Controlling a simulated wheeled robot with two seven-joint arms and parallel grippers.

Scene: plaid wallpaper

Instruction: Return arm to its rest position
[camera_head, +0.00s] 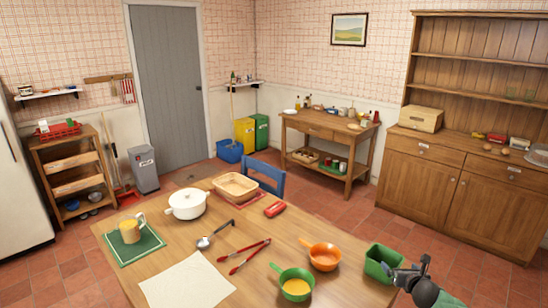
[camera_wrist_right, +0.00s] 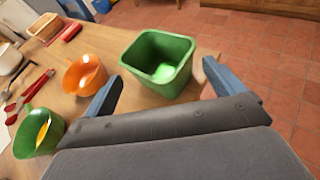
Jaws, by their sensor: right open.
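My right gripper (camera_head: 408,277) is at the lower right in the head view, by the table's right edge, just right of a green square container (camera_head: 378,265). In the right wrist view the two fingers of the gripper (camera_wrist_right: 158,92) are spread apart with nothing between them. The green container (camera_wrist_right: 140,70) stands beyond the fingertips, upright and apparently empty. My left gripper is not in view.
The wooden table (camera_head: 150,268) holds an orange pan (camera_head: 322,246), a green pan (camera_head: 280,272), red tongs (camera_head: 245,262), a ladle (camera_head: 212,238), a white pot (camera_head: 182,212), a basket (camera_head: 222,194), a red object (camera_head: 275,209) and a mug (camera_head: 127,233). A blue chair (camera_head: 268,178) stands behind.

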